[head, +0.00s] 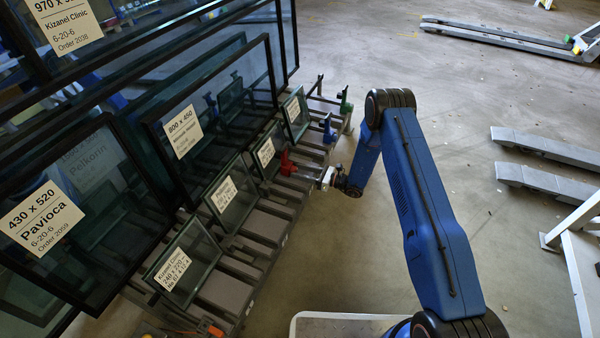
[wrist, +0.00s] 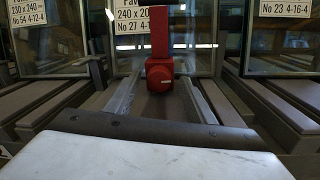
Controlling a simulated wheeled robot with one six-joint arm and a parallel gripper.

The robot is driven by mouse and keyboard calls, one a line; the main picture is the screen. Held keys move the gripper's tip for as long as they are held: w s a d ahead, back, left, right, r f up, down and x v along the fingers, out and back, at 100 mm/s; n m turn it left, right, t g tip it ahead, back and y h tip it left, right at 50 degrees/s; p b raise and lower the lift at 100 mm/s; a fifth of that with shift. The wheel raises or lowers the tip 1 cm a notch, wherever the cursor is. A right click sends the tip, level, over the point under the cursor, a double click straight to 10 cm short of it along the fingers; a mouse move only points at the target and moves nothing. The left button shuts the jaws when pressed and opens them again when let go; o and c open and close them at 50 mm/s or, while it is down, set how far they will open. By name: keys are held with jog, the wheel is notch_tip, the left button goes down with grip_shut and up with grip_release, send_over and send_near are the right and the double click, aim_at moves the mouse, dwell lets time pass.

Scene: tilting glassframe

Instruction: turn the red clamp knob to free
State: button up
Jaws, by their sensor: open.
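The red clamp knob (head: 288,162) sits on the front of the dark rack, left of my gripper (head: 309,172) in the head view.
A blue knob (head: 328,128) and a green knob (head: 344,100) sit farther along the rack. Labelled glass panes (head: 232,200) lean in slots behind. Large framed panes (head: 190,130) stand farther left. Open floor (head: 345,250) lies right of the rack.

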jog(key=shift+a, duration=0.15)
jog(key=shift+c, duration=0.6)
jog(key=c, duration=1)
jog(key=shift+o, duration=0.4)
jog(key=n, duration=0.3)
jog(key=shift+n, duration=0.3)
jog(key=shift+s+n+h, duration=0.1)
jog(key=shift+n+h, duration=0.3)
jog(key=shift+n, duration=1.5)
